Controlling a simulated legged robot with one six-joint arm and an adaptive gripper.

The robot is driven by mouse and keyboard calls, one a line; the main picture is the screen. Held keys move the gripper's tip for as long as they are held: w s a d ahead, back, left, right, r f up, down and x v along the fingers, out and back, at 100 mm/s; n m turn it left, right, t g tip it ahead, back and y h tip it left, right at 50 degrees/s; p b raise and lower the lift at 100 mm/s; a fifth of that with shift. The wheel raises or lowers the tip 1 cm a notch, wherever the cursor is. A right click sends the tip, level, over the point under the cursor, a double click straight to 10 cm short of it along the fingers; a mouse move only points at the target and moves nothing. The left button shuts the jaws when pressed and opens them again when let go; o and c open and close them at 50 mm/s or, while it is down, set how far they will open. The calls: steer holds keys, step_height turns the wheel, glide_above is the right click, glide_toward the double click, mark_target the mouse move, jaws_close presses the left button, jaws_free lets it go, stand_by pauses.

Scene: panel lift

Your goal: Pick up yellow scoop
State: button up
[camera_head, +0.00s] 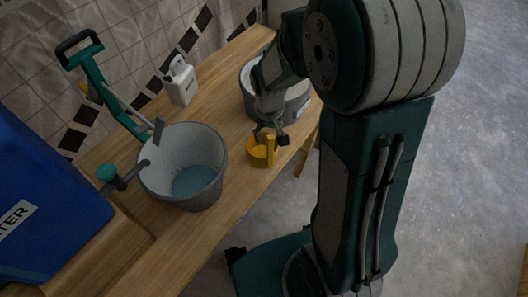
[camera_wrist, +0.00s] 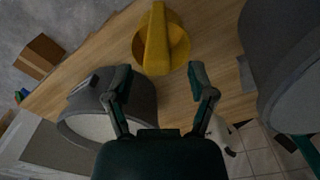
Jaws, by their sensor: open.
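The yellow scoop (camera_head: 261,152) stands on the wooden table near its front edge, just right of a grey bucket. In the wrist view the yellow scoop (camera_wrist: 160,42) is at the top middle, with its upright handle pointing toward my gripper (camera_wrist: 160,85). The two fingers are spread apart, with nothing between them. The handle's near end lies just beyond the line between the fingertips. In the head view my gripper (camera_head: 270,134) is right above the scoop, and one finger overlaps part of it. I cannot tell whether they touch.
A grey bucket (camera_head: 205,190) with bluish content stands left of the scoop. A grey round pot (camera_head: 292,104) stands behind it. A white jug (camera_head: 180,82) and a green-handled tool (camera_head: 107,92) are near the tiled wall. A blue container (camera_head: 45,200) is at left. The wooden table (camera_head: 222,110) has bare room between.

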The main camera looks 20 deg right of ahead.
mark_target(269, 144)
step_height(269, 144, down, 5)
steer(key=shift+s+d+r, duration=0.1)
steer(key=shift+d, duration=0.05)
jaws_close()
steer(key=shift+r, duration=0.1)
